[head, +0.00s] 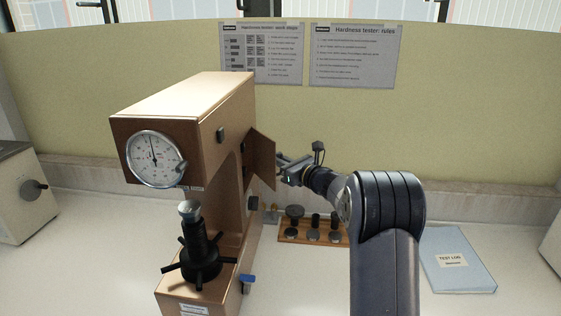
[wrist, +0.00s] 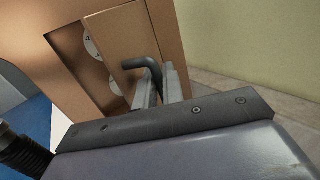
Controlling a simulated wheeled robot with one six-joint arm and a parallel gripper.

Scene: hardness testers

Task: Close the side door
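The brown hardness tester (head: 180,105) stands on the worktop with a round dial on its front. Its side door (head: 262,160) stands open, swung out from the right flank. In the wrist view the door (wrist: 115,38) is a flat brown panel with a bent dark handle (wrist: 143,66), and part of the opening shows beside it. My gripper (head: 281,167) is at the door's outer side. In the wrist view its two fingers (wrist: 160,88) are at the handle, which runs down between them. I cannot tell whether they press on it.
A wooden rack (head: 290,236) with several dark weights or anvils sits behind my arm. A blue test log (head: 457,258) lies at the right. Another tester (head: 22,195) stands at the far left. A yellow partition (head: 470,110) closes off the back.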

